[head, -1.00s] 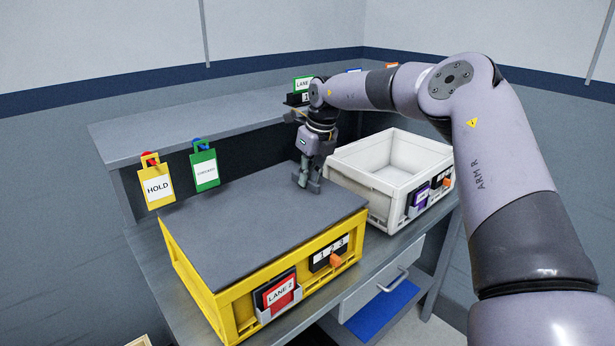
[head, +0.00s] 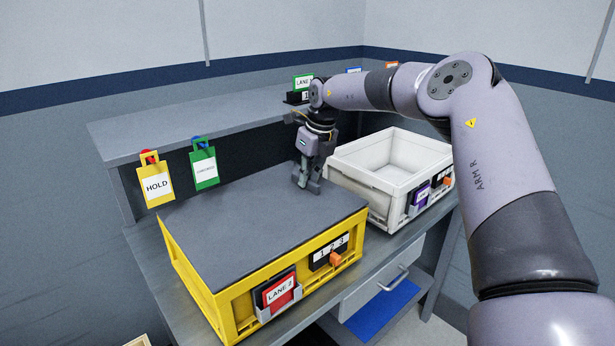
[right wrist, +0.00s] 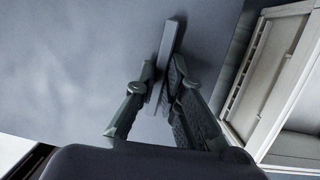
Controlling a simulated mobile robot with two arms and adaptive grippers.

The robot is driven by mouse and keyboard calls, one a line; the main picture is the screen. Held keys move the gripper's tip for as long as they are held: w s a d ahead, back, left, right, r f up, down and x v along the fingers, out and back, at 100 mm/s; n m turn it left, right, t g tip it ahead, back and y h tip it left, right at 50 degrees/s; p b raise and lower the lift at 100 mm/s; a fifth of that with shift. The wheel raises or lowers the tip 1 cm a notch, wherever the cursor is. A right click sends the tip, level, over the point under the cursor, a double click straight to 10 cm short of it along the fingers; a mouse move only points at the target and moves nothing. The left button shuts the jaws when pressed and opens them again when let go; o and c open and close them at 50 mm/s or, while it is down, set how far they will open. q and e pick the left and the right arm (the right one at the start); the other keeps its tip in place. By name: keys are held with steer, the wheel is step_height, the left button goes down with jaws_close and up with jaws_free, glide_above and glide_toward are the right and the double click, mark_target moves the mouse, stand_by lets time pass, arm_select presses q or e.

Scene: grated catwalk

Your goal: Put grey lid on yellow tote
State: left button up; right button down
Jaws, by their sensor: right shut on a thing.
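The grey lid (head: 255,222) lies flat over the top of the yellow tote (head: 219,308), covering its opening. Its edges look lined up with the tote's rim; I cannot tell whether it is fully seated. My right gripper (head: 306,184) is over the lid's far right part, shut on a thin upright grey piece of the lid that looks like its handle. In the right wrist view the fingers (right wrist: 158,95) close on this handle (right wrist: 168,55), with the lid's flat surface (right wrist: 75,70) beyond. My left gripper is not in view.
A white open tote (head: 382,170), which looks empty, stands just right of the yellow tote on the grey bench (head: 160,262). A raised shelf (head: 225,122) runs behind, with a yellow HOLD tag (head: 157,184) and a green tag (head: 205,168) hanging from it. A drawer (head: 375,300) is below.

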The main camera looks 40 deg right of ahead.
steer(key=shift+f, duration=0.2)
stand_by(0.5)
steer(key=c, duration=1.6)
jaws_free()
steer(key=shift+o, duration=0.4)
steer(key=shift+f, duration=0.1)
steer(key=o, duration=0.3)
steer(key=shift+r+p, duration=2.25)
steer(key=shift+r, duration=1.4)
